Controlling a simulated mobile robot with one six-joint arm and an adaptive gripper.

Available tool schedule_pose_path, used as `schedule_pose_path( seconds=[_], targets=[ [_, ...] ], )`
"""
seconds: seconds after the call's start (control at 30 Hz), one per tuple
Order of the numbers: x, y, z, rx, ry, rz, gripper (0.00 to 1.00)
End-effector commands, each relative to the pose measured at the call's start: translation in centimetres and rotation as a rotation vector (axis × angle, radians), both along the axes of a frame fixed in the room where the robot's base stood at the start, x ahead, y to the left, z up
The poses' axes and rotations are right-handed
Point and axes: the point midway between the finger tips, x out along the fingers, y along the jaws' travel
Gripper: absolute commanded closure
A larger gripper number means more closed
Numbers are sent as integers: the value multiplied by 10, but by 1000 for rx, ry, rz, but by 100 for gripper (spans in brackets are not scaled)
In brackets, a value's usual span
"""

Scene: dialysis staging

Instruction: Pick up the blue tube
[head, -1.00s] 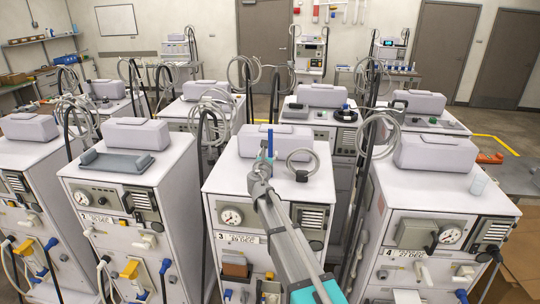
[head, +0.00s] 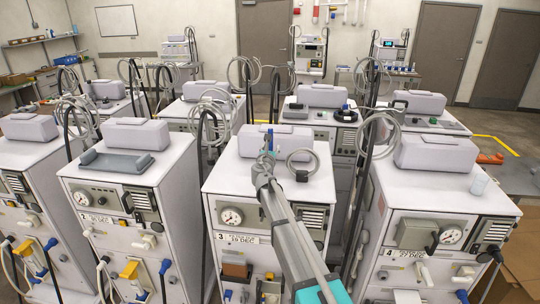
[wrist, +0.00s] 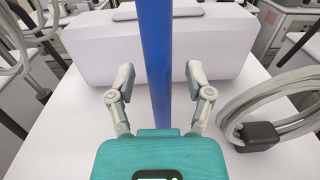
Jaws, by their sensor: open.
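The blue tube (wrist: 155,45) stands upright in the wrist view, running from the top edge down to behind my teal gripper body. My gripper (wrist: 160,80) is open, with one finger on each side of the tube and a visible gap on both sides. In the head view my gripper (head: 266,156) is over the top of machine 3 and partly covers the blue tube (head: 270,137). The tube's lower end is hidden in the wrist view.
A pale grey box-like housing (wrist: 85,55) stands behind the tube on the white machine top (head: 230,177). A coiled grey hose (wrist: 270,110) with a black block (wrist: 258,136) lies to the right. Machine 4 (head: 425,195) stands close on the right.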

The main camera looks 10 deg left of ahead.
Motion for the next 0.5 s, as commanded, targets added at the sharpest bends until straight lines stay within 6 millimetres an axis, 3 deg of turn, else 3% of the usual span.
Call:
schedule_pose_path(
  seconds=[0.27, 0.5],
  targets=[
    [0, 0, 0, 0, 0, 0, 36],
    [0, 0, 0, 0, 0, 0, 80]
  ],
)
